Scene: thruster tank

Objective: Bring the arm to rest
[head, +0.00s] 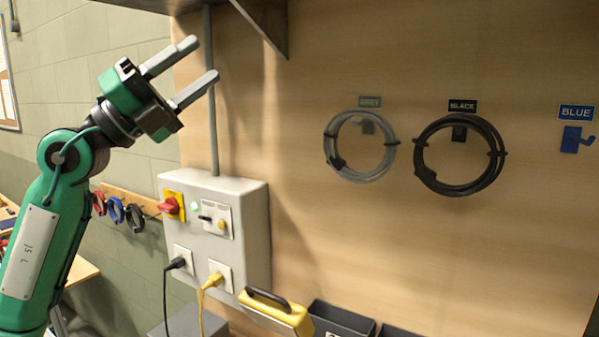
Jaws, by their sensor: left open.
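My left arm (45,235), green with dark joints, comes in from the left and is raised. My left gripper (203,62) is at its upper end, with its two grey fingers spread apart and nothing between them. It points up and to the right, in front of the wooden panel and above the grey switch box. My right gripper is not in view.
A grey switch box (258,225) has a red knob (170,205) and two plugged cables. A grey coil (335,160) and a black coil (432,172) hang on the panel; the blue hook (571,139) is bare. A shelf bracket (265,20) juts out above.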

